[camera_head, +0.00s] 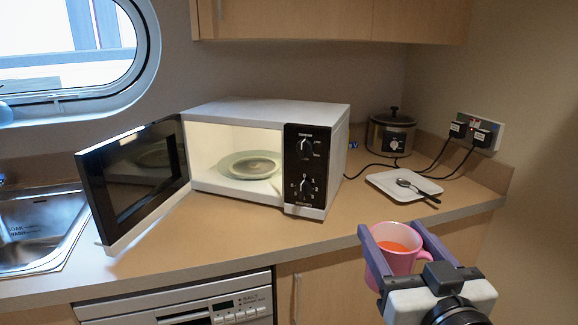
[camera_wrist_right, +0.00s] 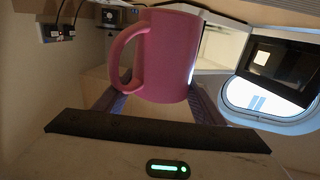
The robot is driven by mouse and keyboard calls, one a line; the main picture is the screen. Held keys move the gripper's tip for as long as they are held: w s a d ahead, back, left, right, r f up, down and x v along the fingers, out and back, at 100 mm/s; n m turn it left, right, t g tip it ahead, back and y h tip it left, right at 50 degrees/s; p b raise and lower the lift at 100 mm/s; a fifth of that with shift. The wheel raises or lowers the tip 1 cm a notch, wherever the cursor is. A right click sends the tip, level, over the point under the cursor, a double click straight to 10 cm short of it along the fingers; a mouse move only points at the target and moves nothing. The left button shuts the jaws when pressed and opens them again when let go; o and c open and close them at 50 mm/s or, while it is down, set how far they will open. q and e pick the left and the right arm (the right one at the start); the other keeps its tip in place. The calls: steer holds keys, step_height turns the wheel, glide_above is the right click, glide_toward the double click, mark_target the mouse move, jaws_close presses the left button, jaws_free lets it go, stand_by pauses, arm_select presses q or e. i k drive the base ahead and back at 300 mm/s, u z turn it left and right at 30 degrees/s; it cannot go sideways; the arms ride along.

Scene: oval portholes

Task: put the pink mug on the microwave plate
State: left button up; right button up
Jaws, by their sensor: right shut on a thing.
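The pink mug (camera_head: 401,245) is held upright between the purple fingers of my right gripper (camera_head: 400,236), in front of the counter at the lower right. Orange-red contents show inside it. The mug also fills the middle of the right wrist view (camera_wrist_right: 168,55), with its handle to the left. The microwave (camera_head: 265,115) stands on the counter with its door (camera_head: 135,175) swung open to the left. My left gripper is not in view.
A white square plate (camera_head: 385,187) with a dark spoon (camera_head: 418,192) lies right of the microwave, near a slow cooker (camera_head: 391,135) and plugged sockets (camera_head: 478,132). A sink (camera_head: 35,235) is at the left. The counter (camera_head: 240,236) before the microwave is clear.

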mark_target(254, 168)
steer(key=z, duration=2.25)
steer(key=i, duration=1.1)
steer(key=u, duration=3.8)
steer(key=i, duration=0.7)
steer(key=z, duration=0.1)
